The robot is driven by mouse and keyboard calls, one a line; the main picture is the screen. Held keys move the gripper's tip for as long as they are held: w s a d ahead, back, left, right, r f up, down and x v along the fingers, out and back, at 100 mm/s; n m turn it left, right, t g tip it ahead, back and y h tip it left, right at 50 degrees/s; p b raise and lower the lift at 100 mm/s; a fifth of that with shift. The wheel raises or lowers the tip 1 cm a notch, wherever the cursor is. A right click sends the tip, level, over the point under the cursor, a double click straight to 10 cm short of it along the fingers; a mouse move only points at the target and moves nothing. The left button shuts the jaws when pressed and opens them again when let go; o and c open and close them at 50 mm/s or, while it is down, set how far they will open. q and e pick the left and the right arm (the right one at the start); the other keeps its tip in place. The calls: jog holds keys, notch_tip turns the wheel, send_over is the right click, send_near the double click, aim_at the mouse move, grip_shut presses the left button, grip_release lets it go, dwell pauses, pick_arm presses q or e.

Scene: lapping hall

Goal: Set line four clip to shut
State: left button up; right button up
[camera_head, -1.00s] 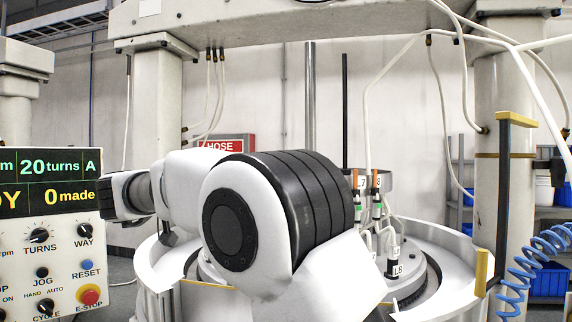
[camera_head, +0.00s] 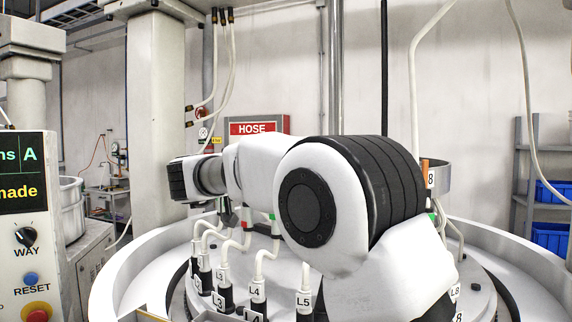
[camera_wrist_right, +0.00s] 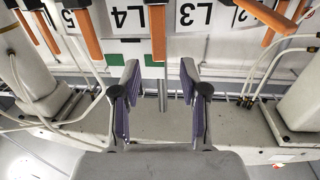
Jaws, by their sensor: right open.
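The line four hose (camera_head: 262,262), white with a dark sleeve and an L4 tag, stands among similar lines in the head view. Its upper end is near a small green mark; its clip is not clear there. In the right wrist view, the L4 label (camera_wrist_right: 127,20) is at the top, with an orange clip lever (camera_wrist_right: 158,35) just right of it. My right gripper (camera_wrist_right: 160,76) is open and empty, its fingers either side of that lever's line and below its end. In the head view my right arm hides part of the lines. My left gripper is not in view.
Other orange levers (camera_wrist_right: 91,38) flank the middle one, beside labels L3 (camera_wrist_right: 194,14) and L5. Neighbouring hoses (camera_head: 226,250) crowd the round machine. A control panel (camera_head: 30,230) stands at left, and a red HOSE sign (camera_head: 254,128) is on the wall behind.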

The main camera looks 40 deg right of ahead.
jog(key=p+x, duration=0.2)
jog(key=x, duration=0.4)
jog(key=shift+w+d+f, duration=0.1)
jog(key=shift+w+d, duration=0.05)
jog(key=shift+d, duration=0.2)
jog(key=shift+s+a+r, duration=0.45)
jog(key=shift+a, duration=0.3)
jog(key=c, duration=0.3)
jog(key=shift+a, duration=0.15)
grip_shut()
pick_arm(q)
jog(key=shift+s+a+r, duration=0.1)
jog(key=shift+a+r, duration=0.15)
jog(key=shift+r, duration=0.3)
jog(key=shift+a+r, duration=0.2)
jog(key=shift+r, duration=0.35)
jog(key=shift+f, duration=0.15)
pick_arm(e)
jog(key=shift+f, duration=0.15)
